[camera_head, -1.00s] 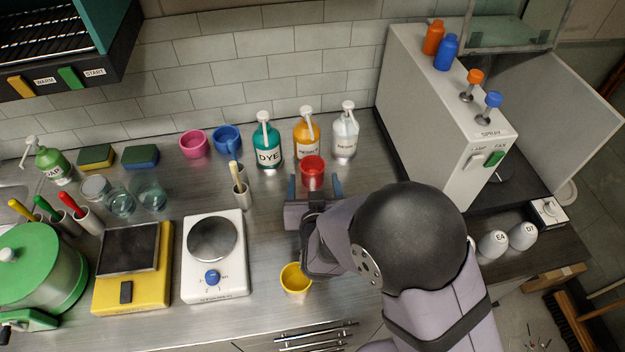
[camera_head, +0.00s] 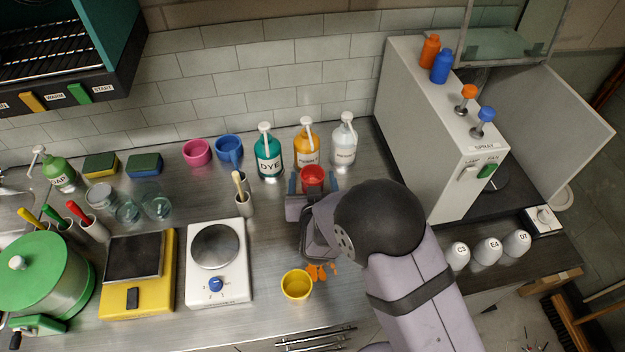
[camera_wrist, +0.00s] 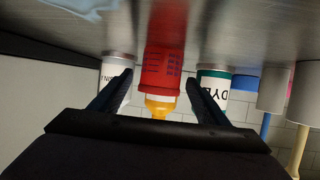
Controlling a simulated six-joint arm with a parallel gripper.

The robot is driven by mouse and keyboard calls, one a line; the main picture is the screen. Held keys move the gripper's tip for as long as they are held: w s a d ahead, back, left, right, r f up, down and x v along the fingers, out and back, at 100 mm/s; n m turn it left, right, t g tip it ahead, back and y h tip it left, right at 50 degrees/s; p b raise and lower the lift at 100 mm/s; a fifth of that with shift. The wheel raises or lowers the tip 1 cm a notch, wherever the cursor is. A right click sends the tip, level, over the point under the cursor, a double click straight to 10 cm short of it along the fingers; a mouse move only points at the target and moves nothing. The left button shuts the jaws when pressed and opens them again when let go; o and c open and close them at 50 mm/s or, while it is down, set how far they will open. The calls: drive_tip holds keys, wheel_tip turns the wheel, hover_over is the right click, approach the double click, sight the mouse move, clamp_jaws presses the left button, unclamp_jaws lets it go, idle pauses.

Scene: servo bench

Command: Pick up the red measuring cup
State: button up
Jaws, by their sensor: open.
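The red measuring cup (camera_head: 312,178) stands on the steel bench in front of the orange bottle. My gripper (camera_head: 313,183) is open and low at the bench, with one blue finger on each side of the cup. In the wrist view, the picture is upside down and the red cup (camera_wrist: 166,45) shows between the two open fingers (camera_wrist: 160,88), with a visible gap to each. The cup's lower front is hidden by my gripper in the head view.
A teal DYE bottle (camera_head: 268,152), an orange bottle (camera_head: 306,148) and a white bottle (camera_head: 343,140) stand close behind the cup. A beige-handled holder (camera_head: 243,200) is to the left. A yellow cup (camera_head: 297,284) and orange spots (camera_head: 321,271) lie nearer the front.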

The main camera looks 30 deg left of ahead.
drive_tip(key=shift+x, duration=0.8)
drive_tip(key=c, duration=1.3)
drive_tip(key=shift+s+d+r, duration=0.1)
drive_tip(key=shift+r, duration=0.1)
drive_tip(key=shift+r+b, duration=0.15)
drive_tip(key=shift+b, duration=0.25)
drive_tip(key=shift+r+b, duration=0.95)
drive_tip(key=shift+r, duration=2.05)
drive_tip(key=s+d+b, duration=1.3)
drive_tip(key=b, duration=0.2)
drive_tip(key=shift+s+d+r+b, duration=0.15)
drive_tip(key=shift+s+d+b, duration=0.15)
drive_tip(key=shift+s+d, duration=0.05)
